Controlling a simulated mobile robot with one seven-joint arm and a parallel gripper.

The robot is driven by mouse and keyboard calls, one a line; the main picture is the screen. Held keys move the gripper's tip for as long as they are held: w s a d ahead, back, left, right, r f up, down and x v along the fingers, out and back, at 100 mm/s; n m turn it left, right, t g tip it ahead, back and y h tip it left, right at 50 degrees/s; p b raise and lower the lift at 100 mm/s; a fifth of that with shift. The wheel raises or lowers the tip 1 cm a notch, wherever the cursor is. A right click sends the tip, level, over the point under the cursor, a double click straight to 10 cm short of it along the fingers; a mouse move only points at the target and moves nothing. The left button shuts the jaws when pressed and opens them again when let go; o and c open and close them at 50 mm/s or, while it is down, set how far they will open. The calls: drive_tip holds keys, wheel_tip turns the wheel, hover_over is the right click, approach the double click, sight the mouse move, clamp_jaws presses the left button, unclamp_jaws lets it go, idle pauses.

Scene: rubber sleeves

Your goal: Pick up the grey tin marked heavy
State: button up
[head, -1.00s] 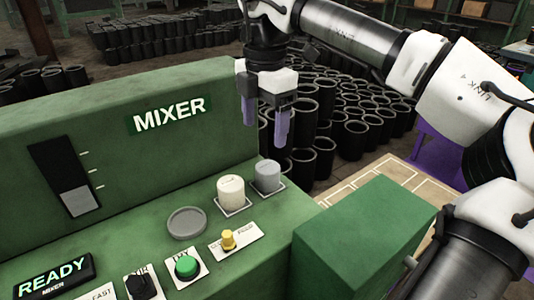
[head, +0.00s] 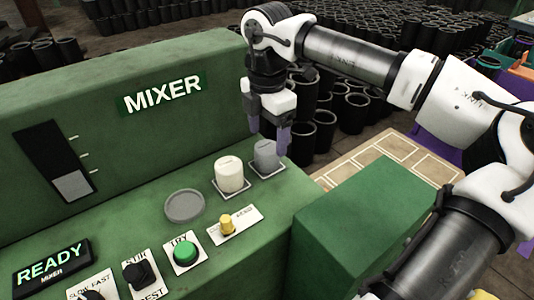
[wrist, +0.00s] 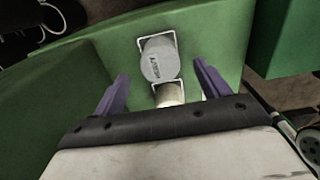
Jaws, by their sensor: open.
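The grey tin (head: 265,158) stands upright at the far right end of the green mixer's ledge, on a white-outlined square. In the wrist view its lid (wrist: 160,57) carries dark lettering that seems to read HEAVY. My gripper (head: 269,138) is open and points down just above this tin, its purple fingers apart. In the wrist view the fingers (wrist: 161,74) are to either side of the tin in the picture, with nothing held. One finger hides part of the tin in the head view. I cannot tell the exact height between them.
A cream tin (head: 229,175) stands close beside the grey one, also in the wrist view (wrist: 169,95). A yellow knob (head: 227,224), a green button (head: 185,251) and a grey round disc (head: 185,206) are nearer. A green box (head: 365,225) rises at right.

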sight(267, 147)
wheel_tip(267, 147, down, 4)
drive_tip(key=shift+f+p, duration=0.15)
drive_tip(key=shift+p, duration=0.3)
drive_tip(key=c, duration=1.2)
